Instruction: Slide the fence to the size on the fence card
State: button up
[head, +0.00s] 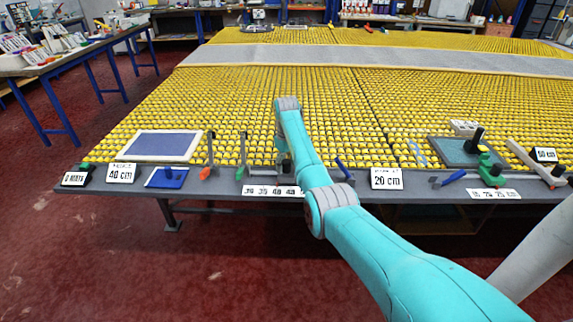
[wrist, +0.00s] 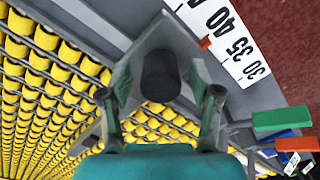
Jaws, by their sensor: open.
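In the wrist view, an upright black knob (wrist: 160,76) of the fence stands between the two fingers of my open gripper (wrist: 160,90). Whether the fingers touch it, I cannot tell. A red pointer (wrist: 205,43) lies at the edge of a white scale (wrist: 238,50), close beside the 40; 35 and 30 follow to the right. In the head view this scale (head: 262,191) is on the table's front edge, and my arm covers most of the gripper and fence. A "40 CM" card (head: 121,173) stands at the left, a "20 CM" card (head: 386,179) right of my arm.
Orange-handled (head: 205,172) and green-handled (head: 241,170) tools stand left of my gripper. A blue tray (head: 166,178) lies farther left. A second scale (head: 493,194) and a "50 CM" card (head: 544,154) are at the right. Yellow rollers (head: 230,105) cover the table behind.

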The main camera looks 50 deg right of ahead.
jog(key=shift+r, duration=0.1)
notch_tip(320, 180, up, 12)
dwell(0.5)
dwell(0.5)
